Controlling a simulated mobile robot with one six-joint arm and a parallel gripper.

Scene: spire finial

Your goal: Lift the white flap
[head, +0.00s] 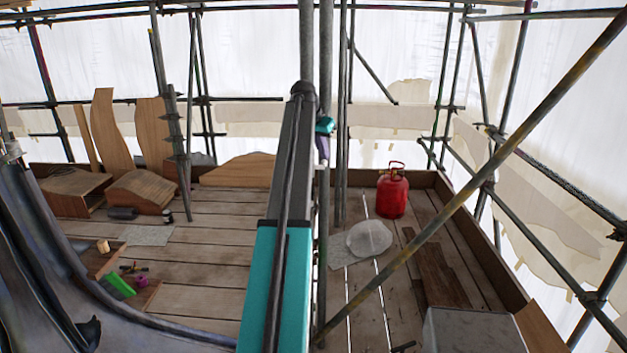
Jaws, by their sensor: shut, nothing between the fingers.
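White sheeting (250,60) hangs behind the scaffold poles and along the right side. Paler cream pieces of it show low down, such as one at the back (411,92) and one at the right (563,223). I cannot tell which part is the white flap. My arm's grey and teal link rises through the middle. Its small teal and purple end shows just right of the link top, with my gripper (322,164) below it, small, shut and empty. It is in front of the back sheeting; I cannot tell the distance, and no contact shows.
Scaffold poles stand close around my arm, and a long diagonal pole (470,185) crosses the right side. A red gas bottle (392,193) and a whitish round object (369,238) are on the plank floor (210,250). Wooden pieces (145,190) stand at left.

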